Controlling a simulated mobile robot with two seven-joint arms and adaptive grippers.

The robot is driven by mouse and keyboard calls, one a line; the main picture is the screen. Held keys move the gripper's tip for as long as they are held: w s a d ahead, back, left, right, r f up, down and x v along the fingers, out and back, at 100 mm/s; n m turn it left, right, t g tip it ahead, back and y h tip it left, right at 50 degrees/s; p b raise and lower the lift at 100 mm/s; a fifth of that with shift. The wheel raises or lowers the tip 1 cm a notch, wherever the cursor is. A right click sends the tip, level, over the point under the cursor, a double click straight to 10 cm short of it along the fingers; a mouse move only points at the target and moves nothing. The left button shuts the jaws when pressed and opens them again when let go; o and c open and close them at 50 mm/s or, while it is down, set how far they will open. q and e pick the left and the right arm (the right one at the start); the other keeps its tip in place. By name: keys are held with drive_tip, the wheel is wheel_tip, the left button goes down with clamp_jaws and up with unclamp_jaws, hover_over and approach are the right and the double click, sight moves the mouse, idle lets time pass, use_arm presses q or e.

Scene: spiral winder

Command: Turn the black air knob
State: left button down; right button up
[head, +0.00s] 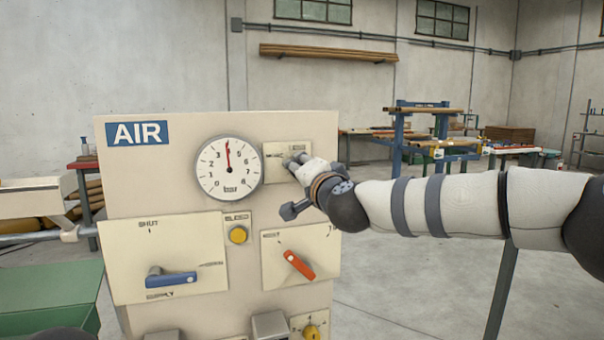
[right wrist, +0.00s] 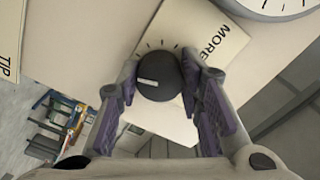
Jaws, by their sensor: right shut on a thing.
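The black air knob (right wrist: 162,72) is round and has a white mark on its face. It sits on a cream plate (right wrist: 214,45) lettered "MORE", with tick marks beside the knob. My right gripper (right wrist: 160,82) is shut on the knob, one finger on each side of it. In the head view my right gripper (head: 296,163) reaches in from the right to the plate (head: 275,152), just right of the pressure gauge, and hides most of the knob. The gauge (head: 229,168) has a red needle pointing nearly straight up, just past 3. My left gripper does not show.
The beige AIR panel (head: 190,200) also carries a blue lever (head: 172,279), a yellow button (head: 238,235), a red-orange handle (head: 299,265) and a small yellow knob (head: 311,331). A green box (head: 50,297) stands at left. Benches are far behind at right, with open floor between.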

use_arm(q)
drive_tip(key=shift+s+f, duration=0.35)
use_arm(e)
drive_tip(key=shift+m, duration=2.3)
drive_tip(key=o, duration=1.2)
drive_tip(key=shift+c, duration=0.2)
drive_tip(key=v, duration=1.2)
